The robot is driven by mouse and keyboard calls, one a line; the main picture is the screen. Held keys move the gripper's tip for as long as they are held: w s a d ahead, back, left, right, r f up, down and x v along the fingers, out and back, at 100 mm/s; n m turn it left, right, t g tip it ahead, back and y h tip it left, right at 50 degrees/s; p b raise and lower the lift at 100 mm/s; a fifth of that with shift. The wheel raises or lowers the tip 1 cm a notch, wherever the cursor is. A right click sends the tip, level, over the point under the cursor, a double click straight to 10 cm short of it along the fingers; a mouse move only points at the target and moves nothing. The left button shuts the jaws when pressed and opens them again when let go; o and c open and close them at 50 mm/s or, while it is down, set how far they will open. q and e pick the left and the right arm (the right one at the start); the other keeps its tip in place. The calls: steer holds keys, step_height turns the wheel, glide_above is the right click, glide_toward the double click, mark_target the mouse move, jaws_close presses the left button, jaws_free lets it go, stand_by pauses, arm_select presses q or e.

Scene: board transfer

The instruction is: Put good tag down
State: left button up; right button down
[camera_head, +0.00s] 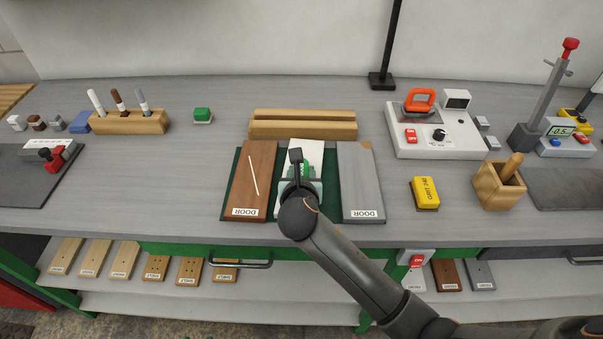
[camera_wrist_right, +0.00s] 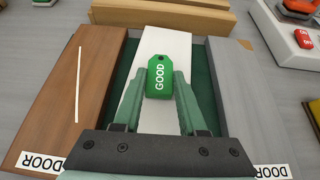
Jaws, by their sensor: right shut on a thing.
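The green good tag (camera_wrist_right: 160,77), with the word GOOD in white, is between the fingertips of my right gripper (camera_wrist_right: 159,88). In the head view my right gripper (camera_head: 301,174) is over the white board, and its wrist hides most of the tag. The white board (camera_wrist_right: 166,50) lies in the middle of a dark green mat (camera_wrist_right: 201,72). The tag is over the white board; I cannot tell whether it touches it. A brown door board (camera_head: 250,180) with a pale line on it lies left, a grey door board (camera_head: 360,180) right. My left gripper is not in view.
A wooden rack (camera_head: 303,124) stands behind the boards. A green-topped block (camera_head: 203,115) is at back left, beside a marker holder (camera_head: 130,122). A yellow grit block (camera_head: 425,193), a wooden cup (camera_head: 499,186) and a white control station (camera_head: 435,130) stand right.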

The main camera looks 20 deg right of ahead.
steer(key=shift+f, duration=0.15)
steer(key=shift+c, duration=2.3)
jaws_free()
steer(key=shift+f, duration=0.1)
